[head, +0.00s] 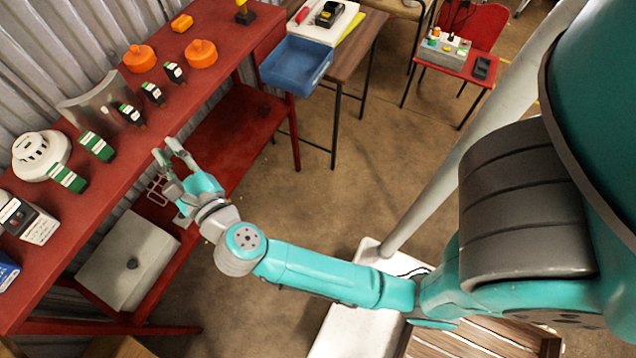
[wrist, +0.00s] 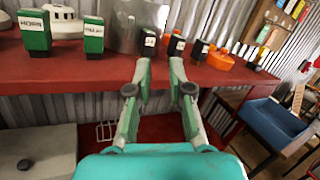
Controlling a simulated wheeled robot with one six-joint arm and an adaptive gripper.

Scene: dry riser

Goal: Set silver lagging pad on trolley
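The silver lagging pad looks like a curved grey sheet (head: 92,108) standing on the red bench against the corrugated wall. In the wrist view the silver pad (wrist: 120,32) stands behind the small green and black blocks and is partly hidden by them. My gripper (head: 170,150) is at the bench's front edge, to the right of and nearer than the pad, apart from it. In the wrist view my gripper (wrist: 161,66) has its two fingers spread, with nothing between them. I cannot tell which thing in view is the trolley.
The red bench (head: 220,45) holds a white detector (head: 40,155), several green-and-white and black blocks, and orange pucks (head: 201,54). A grey box (head: 128,262) sits on the shelf below. A blue tray (head: 296,66) is beside a brown table (head: 350,55). Open floor lies in the middle.

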